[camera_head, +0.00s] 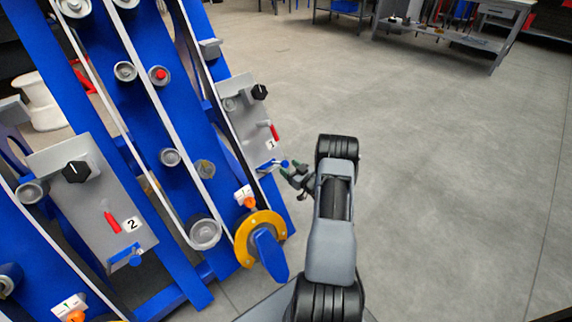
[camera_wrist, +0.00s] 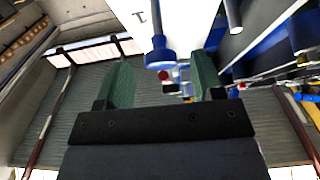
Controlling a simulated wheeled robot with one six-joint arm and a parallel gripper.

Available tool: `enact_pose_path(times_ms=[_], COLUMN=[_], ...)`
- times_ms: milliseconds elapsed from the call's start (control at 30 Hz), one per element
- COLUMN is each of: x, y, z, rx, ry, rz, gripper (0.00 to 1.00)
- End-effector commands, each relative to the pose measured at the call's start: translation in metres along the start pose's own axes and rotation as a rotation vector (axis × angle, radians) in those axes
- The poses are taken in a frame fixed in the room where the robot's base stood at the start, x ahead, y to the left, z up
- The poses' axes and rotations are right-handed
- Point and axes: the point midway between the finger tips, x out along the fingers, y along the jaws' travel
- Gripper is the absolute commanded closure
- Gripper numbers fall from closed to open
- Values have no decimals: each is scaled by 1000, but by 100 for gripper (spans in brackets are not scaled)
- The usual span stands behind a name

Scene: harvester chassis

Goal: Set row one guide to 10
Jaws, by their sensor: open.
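The grey row one panel (camera_head: 243,112) carries a "1" label, a black knob (camera_head: 259,92), a red lever (camera_head: 274,132) and a blue lever (camera_head: 270,167) at its lower end. Which part is the guide is not marked. My gripper (camera_head: 296,177) is open just right of the blue lever in the head view. In the wrist view, my gripper (camera_wrist: 163,78) has its green fingers spread. The blue lever (camera_wrist: 159,50) shows between and beyond the fingertips; contact cannot be told. A small white scale with an orange pointer (camera_head: 249,202) sits below the panel.
A yellow wheel with a blue handle (camera_head: 268,250) is mounted close below my gripper. Row two has a similar grey panel (camera_head: 95,205) at left. Blue frame beams and belt pulleys fill the left side. The floor (camera_head: 450,180) to the right is clear.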

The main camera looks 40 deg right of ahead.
Motion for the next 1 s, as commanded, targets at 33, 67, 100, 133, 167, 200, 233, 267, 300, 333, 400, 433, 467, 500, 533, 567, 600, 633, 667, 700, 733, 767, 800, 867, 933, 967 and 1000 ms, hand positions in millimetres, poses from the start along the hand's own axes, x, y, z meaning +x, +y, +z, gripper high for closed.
enact_pose_path(times_ms=[33, 67, 100, 133, 167, 200, 233, 267, 300, 333, 400, 433, 467, 500, 533, 567, 600, 633, 667, 700, 733, 767, 800, 867, 933, 967, 1000], x=[-12, -18, -27, -34, -40, -48, -54, -59, -67, -71, -82, -86, -90, -94, -97, -99, -102, -104, -105, -107, -107, -108, -108, -109, -108, -108, -108], y=[1, 2, 1, 1, 1, 1, 1, 1, 1, 1, 1, 0, 1, 1, 1, 1, 1, 0, 0, 0, 0, 0, 0, 0, 0, 0, 0], z=[-3, -3, -3, -3, -3, -3, -3, -3, -2, -2, -2, -2, -2, -1, -1, -1, -1, -1, -1, -1, 0, 0, 0, 0, 0, 0, 0], rx=[2, 2, 3, 2, 2, 3, 2, 2, 2, 2, 1, 1, 1, 1, 1, 0, 0, 0, 0, 0, 0, 0, 0, 0, 0, 0, 0], ry=[-2, -2, -1, -1, -2, -1, -1, -1, -2, -1, 0, -1, -1, -1, 0, 0, 0, 0, 0, 0, 0, 0, 0, 0, 0, 0, 0], rz=[3, 4, 4, 4, 4, 4, 4, 4, 4, 3, 2, 3, 3, 2, 1, 1, 2, 1, 0, -1, -1, -1, -1, -1, -1, -1, -1], gripper=[38, 38, 38, 38, 38, 38, 38, 38, 38, 38, 38, 38, 38, 38, 38, 38, 38, 38, 38, 38, 38, 38, 38, 38, 38, 38, 38])
